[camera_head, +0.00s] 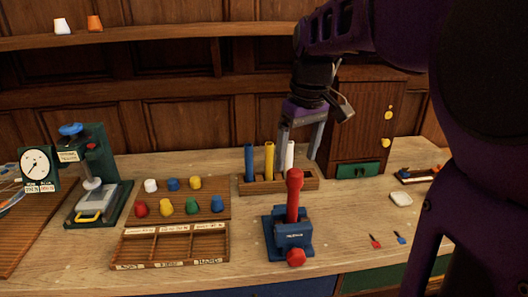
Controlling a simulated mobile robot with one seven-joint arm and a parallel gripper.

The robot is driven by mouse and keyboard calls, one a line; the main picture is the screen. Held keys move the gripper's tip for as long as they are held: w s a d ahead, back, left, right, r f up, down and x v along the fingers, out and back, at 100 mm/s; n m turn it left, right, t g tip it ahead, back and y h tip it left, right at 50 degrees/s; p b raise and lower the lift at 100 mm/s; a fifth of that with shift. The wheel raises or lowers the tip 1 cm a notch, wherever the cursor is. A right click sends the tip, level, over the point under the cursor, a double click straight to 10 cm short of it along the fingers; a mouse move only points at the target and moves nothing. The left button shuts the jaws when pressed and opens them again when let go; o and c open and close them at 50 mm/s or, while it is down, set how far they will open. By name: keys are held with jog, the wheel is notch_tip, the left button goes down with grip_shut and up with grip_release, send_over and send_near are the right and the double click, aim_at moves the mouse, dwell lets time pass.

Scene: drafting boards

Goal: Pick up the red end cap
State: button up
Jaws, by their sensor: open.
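The red end cap (141,209) sits at the front left of a wooden cap board (180,206), among several white, blue, yellow and green caps. My gripper (299,152) is open and points down, well to the right of the red cap and farther back. Its two fingers are apart, and a white tube (290,157) shows between them in the picture. I cannot tell whether the fingers touch that tube.
A wooden rack (308,183) also holds blue and yellow tubes. A blue vise (290,236) holds an upright red tube (294,197). A three-compartment tray (170,249) lies before the cap board. A green press (100,175) stands left. The bench's front right is mostly clear.

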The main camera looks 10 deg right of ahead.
aim_at(295, 170)
jog(key=f, duration=0.5)
jog(key=shift+w+f+b, duration=0.1)
jog(key=shift+w+b, duration=0.2)
jog(key=shift+w, duration=0.1)
grip_shut()
